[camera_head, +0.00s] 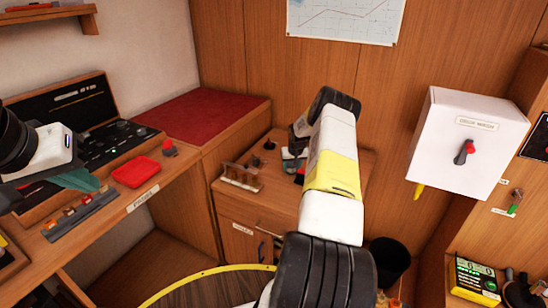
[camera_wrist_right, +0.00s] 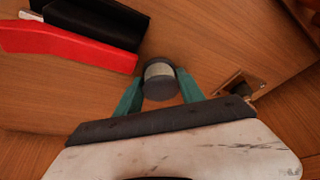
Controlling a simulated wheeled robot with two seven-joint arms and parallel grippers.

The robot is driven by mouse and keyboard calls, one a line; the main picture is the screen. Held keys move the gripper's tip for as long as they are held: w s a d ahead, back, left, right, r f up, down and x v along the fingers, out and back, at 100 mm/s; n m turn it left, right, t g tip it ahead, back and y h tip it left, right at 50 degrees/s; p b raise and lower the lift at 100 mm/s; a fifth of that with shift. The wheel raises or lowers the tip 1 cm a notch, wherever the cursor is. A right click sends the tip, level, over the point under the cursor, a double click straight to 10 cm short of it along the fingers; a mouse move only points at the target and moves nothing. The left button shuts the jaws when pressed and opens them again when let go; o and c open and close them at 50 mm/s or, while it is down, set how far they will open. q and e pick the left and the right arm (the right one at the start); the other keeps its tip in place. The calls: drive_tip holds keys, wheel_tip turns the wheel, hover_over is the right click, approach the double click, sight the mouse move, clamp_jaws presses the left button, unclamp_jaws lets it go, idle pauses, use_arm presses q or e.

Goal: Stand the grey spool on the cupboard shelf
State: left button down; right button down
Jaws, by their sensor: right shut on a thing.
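The grey spool (camera_wrist_right: 160,80), with dark flanges and a paler band, is between the teal fingers of my right gripper (camera_wrist_right: 158,92) in the right wrist view. The right gripper is shut on it, over a wooden surface. In the head view the right gripper (camera_head: 292,162) is over the cupboard (camera_head: 235,212), largely hidden by my arm; I cannot make out the spool there. The cupboard front has a label and a dark handle; no inside shelf shows. My left gripper (camera_head: 76,180) is over the left desk, its finger gap not clear.
A red tray (camera_head: 136,172) and an open black case (camera_head: 95,125) are on the left desk. A wooden rack (camera_head: 240,177) stands on the cupboard top. A white switch box (camera_head: 466,140) is on the wall at right. A black bin (camera_head: 388,261) stands below. Red and black items (camera_wrist_right: 75,45) lie beside the spool.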

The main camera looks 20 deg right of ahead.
drive_tip(key=shift+f, duration=0.15)
drive_tip(key=c, duration=0.7)
unclamp_jaws()
